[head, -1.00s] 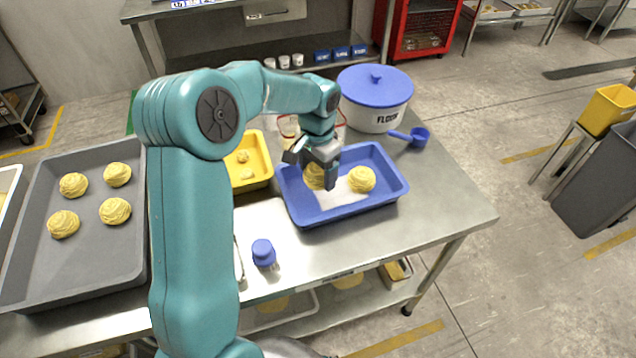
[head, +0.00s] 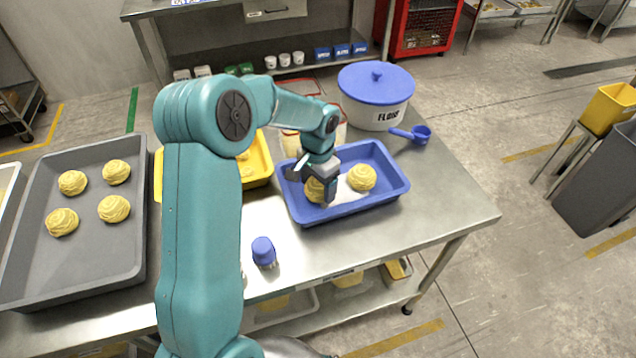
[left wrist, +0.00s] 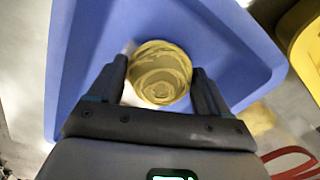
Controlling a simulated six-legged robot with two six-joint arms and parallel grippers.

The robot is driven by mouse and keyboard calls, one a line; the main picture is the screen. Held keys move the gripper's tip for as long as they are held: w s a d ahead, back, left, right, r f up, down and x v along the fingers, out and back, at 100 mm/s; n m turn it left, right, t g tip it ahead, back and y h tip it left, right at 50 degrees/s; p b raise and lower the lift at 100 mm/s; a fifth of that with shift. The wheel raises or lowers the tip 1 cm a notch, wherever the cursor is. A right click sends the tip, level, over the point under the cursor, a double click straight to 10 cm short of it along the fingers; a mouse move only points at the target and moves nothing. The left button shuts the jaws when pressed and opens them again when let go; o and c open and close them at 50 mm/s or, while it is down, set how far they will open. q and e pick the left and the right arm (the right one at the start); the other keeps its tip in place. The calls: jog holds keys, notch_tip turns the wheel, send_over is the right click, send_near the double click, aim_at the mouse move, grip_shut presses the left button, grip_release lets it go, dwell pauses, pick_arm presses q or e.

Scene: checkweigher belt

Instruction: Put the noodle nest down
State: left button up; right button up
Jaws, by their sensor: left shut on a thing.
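My left gripper (head: 319,192) is shut on a yellow noodle nest (head: 313,190) inside the blue tray (head: 358,208). In the left wrist view this nest (left wrist: 160,73) sits between the two fingers, over the blue tray (left wrist: 75,40). The gripper partly hides the nest in the head view, and I cannot tell whether its underside touches the tray floor. A second noodle nest (head: 362,177) rests in the tray just to the right, on a white patch. My right gripper is not in view.
A grey tray (head: 80,255) with several nests stands at the left. A yellow tray (head: 262,165) is left of the blue tray. A flour tub (head: 372,115) and blue scoop (head: 415,134) stand behind it. A blue-topped object (head: 263,251) stands in front. The table's right part is clear.

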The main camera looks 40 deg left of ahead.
aim_at(318, 183)
pick_arm(q)
jog(key=shift+f, duration=0.2)
jog(key=o, duration=1)
jog(key=shift+r, duration=0.1)
jog(key=shift+o, duration=0.2)
jog(key=shift+r, duration=0.2)
notch_tip(318, 183, up, 13)
jog(key=shift+p, duration=0.4)
